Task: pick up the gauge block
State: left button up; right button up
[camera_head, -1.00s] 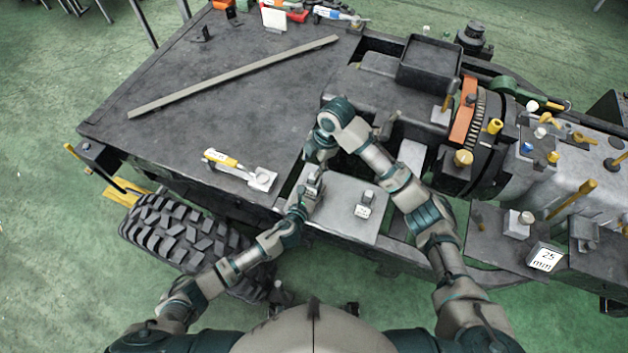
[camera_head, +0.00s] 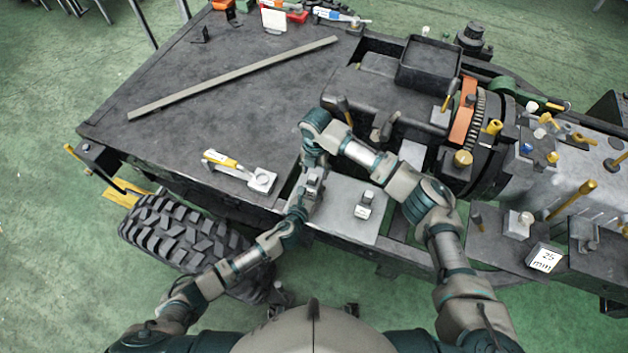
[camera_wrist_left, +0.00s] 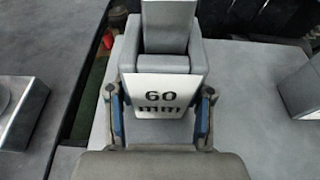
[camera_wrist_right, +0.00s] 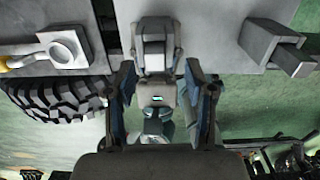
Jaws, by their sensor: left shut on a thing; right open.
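The gauge block (camera_wrist_left: 165,88), grey with a white face marked "60 mm", stands between the fingers of my left gripper (camera_wrist_left: 160,110) in the left wrist view. My left gripper is shut on it, over the pale plate. In the head view my left gripper (camera_head: 308,192) and my right gripper (camera_head: 314,168) meet closely, and the block is mostly hidden between them. In the right wrist view my open right gripper (camera_wrist_right: 160,92) has its fingers on either side of grey parts at the block and left gripper. I cannot tell whether it touches them.
Another small grey block (camera_head: 364,206) stands on the pale plate (camera_head: 340,225) to the right. A yellow-handled tool (camera_head: 225,161) lies on the dark deck, with a long bar (camera_head: 235,76) behind. A block labelled "25 mm" (camera_head: 545,259) is at far right.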

aim_at(314, 176)
jog(key=f, duration=0.3)
jog(key=shift+a+f, duration=0.2)
jog(key=shift+f, duration=0.15)
jog(key=shift+c, duration=0.2)
grip_shut()
notch_tip(314, 176, up, 10)
